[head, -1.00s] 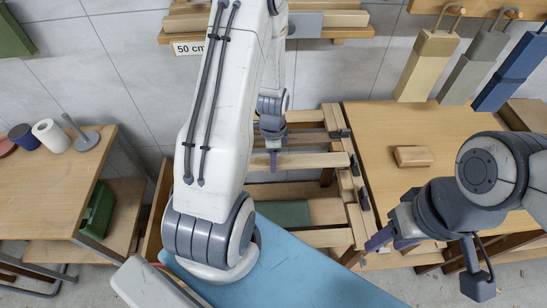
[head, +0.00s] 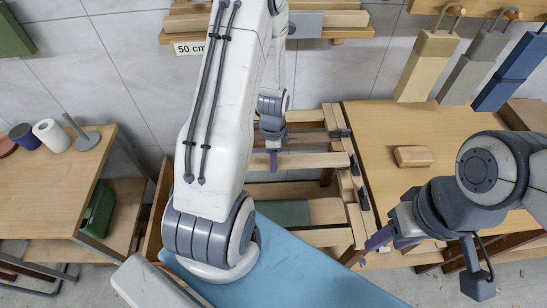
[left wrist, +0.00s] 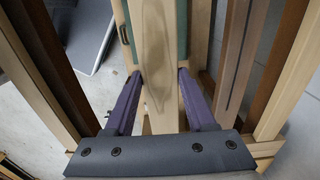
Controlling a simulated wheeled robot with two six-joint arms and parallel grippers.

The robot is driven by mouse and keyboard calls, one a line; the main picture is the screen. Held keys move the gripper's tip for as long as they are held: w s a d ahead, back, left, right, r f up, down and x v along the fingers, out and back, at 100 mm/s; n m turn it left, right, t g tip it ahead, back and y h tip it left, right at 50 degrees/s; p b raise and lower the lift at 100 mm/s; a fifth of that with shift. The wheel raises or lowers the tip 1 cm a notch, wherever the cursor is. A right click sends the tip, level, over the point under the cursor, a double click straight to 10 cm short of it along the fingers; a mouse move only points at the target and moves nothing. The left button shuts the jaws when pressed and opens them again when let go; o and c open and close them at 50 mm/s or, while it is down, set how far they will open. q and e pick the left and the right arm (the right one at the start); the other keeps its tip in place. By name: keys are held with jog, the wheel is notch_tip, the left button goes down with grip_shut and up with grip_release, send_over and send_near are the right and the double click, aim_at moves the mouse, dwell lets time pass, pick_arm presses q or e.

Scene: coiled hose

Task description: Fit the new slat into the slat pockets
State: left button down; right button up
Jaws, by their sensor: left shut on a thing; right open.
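My left gripper (head: 273,160) is shut on a light wooden slat (head: 315,160), which lies crosswise over the wooden bed frame (head: 357,222). In the left wrist view the purple fingertips (left wrist: 160,78) sit on either side of the slat (left wrist: 157,45). The slat's right end is close to the frame's right rail, by the dark slat pockets (head: 364,198); I cannot tell whether it is seated. Its left end is hidden behind my left arm. My right gripper (head: 385,240) is open and empty, right of the frame's rail.
Other slats (head: 328,237) cross the frame, with a green panel (head: 288,213) between. A blue mat (head: 300,275) lies in front. A workbench (head: 450,140) with a wooden block (head: 413,156) stands right. A shelf table (head: 60,180) stands left.

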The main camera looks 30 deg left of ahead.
pick_arm(q)
jog(key=shift+f+b, duration=1.2)
jog(key=shift+f, duration=0.5)
jog(key=shift+c, duration=0.7)
grip_release()
notch_tip(320, 180, up, 11)
jog(key=shift+f, duration=0.2)
